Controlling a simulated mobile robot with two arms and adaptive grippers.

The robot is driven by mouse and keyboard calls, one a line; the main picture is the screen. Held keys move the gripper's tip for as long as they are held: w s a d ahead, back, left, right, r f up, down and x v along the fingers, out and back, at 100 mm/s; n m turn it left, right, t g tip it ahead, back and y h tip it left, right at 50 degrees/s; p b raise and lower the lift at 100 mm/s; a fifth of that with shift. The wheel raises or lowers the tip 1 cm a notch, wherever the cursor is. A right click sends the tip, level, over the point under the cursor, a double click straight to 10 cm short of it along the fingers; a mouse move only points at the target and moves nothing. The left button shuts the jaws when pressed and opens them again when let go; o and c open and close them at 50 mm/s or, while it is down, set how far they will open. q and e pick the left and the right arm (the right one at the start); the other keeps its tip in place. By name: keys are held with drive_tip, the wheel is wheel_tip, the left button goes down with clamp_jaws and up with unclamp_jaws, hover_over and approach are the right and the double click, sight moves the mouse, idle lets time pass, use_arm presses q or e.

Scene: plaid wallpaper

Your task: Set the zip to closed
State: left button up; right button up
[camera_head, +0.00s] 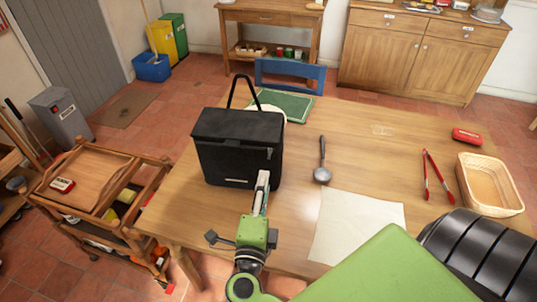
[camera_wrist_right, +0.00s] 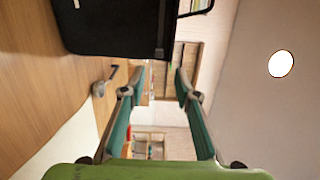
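A black bag (camera_head: 236,148) with a raised carry handle (camera_head: 243,91) stands upright on the wooden table, left of its middle. My right gripper (camera_head: 262,182) is in front of the bag's right front corner, below the zip pull. In the right wrist view the bag (camera_wrist_right: 110,28) fills the top, and the gripper (camera_wrist_right: 154,84) is open with nothing between its teal-padded fingers. How far the zip is drawn is too small to tell. My left gripper is out of view.
On the table (camera_head: 350,165) lie a ladle (camera_head: 322,172), red tongs (camera_head: 435,175), a wicker basket (camera_head: 465,188), a cream cloth (camera_head: 350,225) and a green board (camera_head: 290,107). A blue chair (camera_head: 290,75) stands behind, a wooden trolley (camera_head: 150,203) at the left.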

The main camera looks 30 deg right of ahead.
sight(269, 158)
drive_tip(key=p+x, duration=0.1)
drive_tip(key=x, duration=0.7)
drive_tip(key=shift+w+d+p, duration=0.2)
drive_tip(key=shift+p, duration=0.2)
drive_tip(key=shift+w+d, duration=0.4)
drive_tip(key=shift+w, duration=0.05)
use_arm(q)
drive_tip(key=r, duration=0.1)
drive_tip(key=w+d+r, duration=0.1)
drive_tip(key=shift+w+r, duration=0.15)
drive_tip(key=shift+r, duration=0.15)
use_arm(e)
drive_tip(key=shift+w+d+f, duration=0.1)
drive_tip(key=c, duration=0.8)
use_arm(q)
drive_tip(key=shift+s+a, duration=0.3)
use_arm(e)
clamp_jaws()
